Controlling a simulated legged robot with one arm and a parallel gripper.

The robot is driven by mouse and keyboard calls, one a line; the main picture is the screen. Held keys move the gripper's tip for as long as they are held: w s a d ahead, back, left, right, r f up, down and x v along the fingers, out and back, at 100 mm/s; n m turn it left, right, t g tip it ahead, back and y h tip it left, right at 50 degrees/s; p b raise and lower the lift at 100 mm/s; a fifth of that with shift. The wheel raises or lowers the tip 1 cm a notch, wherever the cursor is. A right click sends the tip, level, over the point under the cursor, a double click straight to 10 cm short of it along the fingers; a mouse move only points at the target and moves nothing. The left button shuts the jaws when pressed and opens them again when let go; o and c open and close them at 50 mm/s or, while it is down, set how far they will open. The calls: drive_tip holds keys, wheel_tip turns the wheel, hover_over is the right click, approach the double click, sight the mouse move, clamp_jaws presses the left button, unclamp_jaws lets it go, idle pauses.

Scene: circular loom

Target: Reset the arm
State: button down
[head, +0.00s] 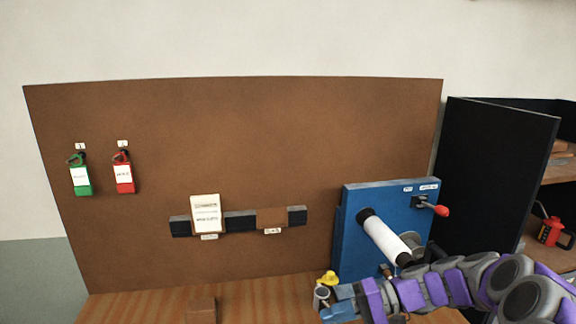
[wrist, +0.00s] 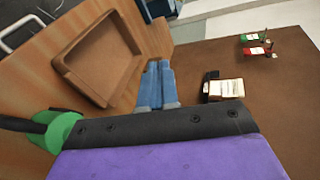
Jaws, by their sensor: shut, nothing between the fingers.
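My gripper (head: 328,313) is low at the right of centre in the head view, over the bench in front of the blue machine panel (head: 360,215). My purple and grey arm reaches to it from the lower right. In the wrist view my gripper's blue fingers (wrist: 160,67) are together with nothing between them. They point towards the bench and board, beside a brown open tray (wrist: 70,65).
The panel bears a white roll (head: 385,238) and a red-knobbed lever (head: 432,207). Green (head: 81,178) and red (head: 123,175) tags hang on the brown board (head: 250,130). A white card (head: 206,213) sits on a dark rail. A yellow item (head: 327,278) stands near my gripper.

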drive_tip(key=s+a+n+g+h, duration=0.25)
drive_tip(key=s+h, duration=0.75)
drive_tip(key=s, duration=1.4)
drive_tip(key=s+d+f+m+t+h, duration=0.1)
drive_tip(key=s+d+f+h, duration=0.1)
drive_tip(key=s+d+h, duration=0.2)
drive_tip(key=s+d, duration=0.3)
drive_tip(key=shift+s+d, duration=0.2)
drive_tip(key=shift+d, duration=0.05)
drive_tip(key=shift+a+f+t, duration=0.1)
drive_tip(key=shift+a+t, duration=0.05)
drive_tip(key=shift+t, duration=0.1)
drive_tip(key=shift+d, duration=0.25)
drive_tip(key=shift+a, duration=0.1)
